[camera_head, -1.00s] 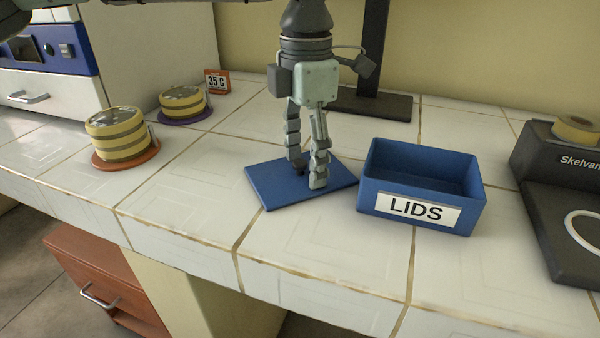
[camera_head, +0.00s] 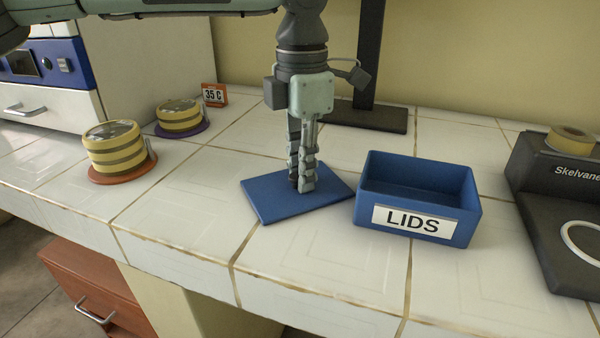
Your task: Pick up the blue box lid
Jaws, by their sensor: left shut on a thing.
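The blue box lid (camera_head: 268,205) is a flat blue panel lying on the tiled counter, left of the open blue box (camera_head: 418,200) labelled LIDS. My left gripper (camera_head: 301,188) points straight down over the middle of the lid. Its fingers are closed together on the lid's small dark knob, which they mostly hide. The lid appears flat on the counter; I see no gap under it. My right gripper is not in view.
Two stacks of yellow-banded round dishes stand at the left, one on an orange base (camera_head: 123,172), one on a purple base (camera_head: 182,130). A 35 C sign (camera_head: 214,95) is behind. A black Skelvane device (camera_head: 562,215) is at the right. A dark stand (camera_head: 368,117) is behind my gripper.

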